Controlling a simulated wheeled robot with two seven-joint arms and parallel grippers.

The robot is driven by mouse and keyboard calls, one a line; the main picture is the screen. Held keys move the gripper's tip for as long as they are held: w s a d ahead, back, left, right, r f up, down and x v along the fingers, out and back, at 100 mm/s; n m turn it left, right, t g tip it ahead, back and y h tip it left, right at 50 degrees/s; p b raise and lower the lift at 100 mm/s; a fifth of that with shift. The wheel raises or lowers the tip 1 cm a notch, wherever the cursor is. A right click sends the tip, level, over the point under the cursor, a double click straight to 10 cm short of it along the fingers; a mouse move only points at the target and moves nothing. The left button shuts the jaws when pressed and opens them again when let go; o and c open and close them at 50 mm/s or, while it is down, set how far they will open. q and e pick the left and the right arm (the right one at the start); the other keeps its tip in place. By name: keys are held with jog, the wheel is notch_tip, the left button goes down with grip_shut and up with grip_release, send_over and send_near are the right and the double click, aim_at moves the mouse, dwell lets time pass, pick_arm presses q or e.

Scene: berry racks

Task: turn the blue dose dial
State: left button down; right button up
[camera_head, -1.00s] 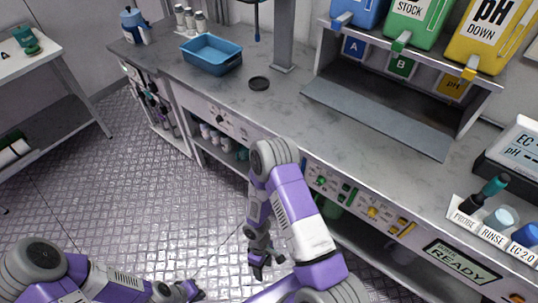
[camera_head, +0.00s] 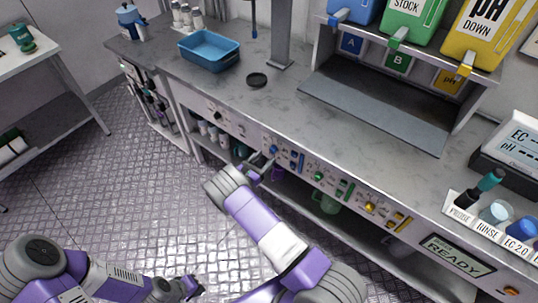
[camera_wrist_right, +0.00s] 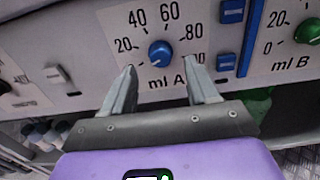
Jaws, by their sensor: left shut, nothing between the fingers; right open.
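The blue dose dial (camera_wrist_right: 160,53) sits on the front panel in the right wrist view, ringed by a printed scale and labelled "ml A". It also shows small in the head view (camera_head: 273,150). My right gripper (camera_wrist_right: 158,80) is open, its two fingers spread left and right just below the dial and pointing at the panel. The dial shows in the gap between them; I cannot tell the remaining distance. My left gripper (camera_head: 194,288) is shut and empty, low over the floor and away from the panel.
A green dial (camera_wrist_right: 308,31) and blue rectangular switches (camera_wrist_right: 231,12) sit right of the blue dial. A grey switch (camera_wrist_right: 57,76) is to the left. The bench top (camera_head: 225,92) is above the panel, with a blue tray (camera_head: 209,52). An open lower shelf is below.

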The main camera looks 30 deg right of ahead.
aim_at(272, 152)
jog(key=shift+x, duration=1.8)
jog(key=c, duration=1)
jog(key=shift+f+m+b, duration=0.1)
jog(key=shift+m+b, duration=0.2)
jog(key=shift+b, duration=0.05)
jog(key=m+b, duration=0.1)
jog(key=m, duration=0.2)
jog(key=shift+b, duration=0.35)
jog(key=shift+m+b, duration=0.9)
jog(key=shift+m, duration=1.7)
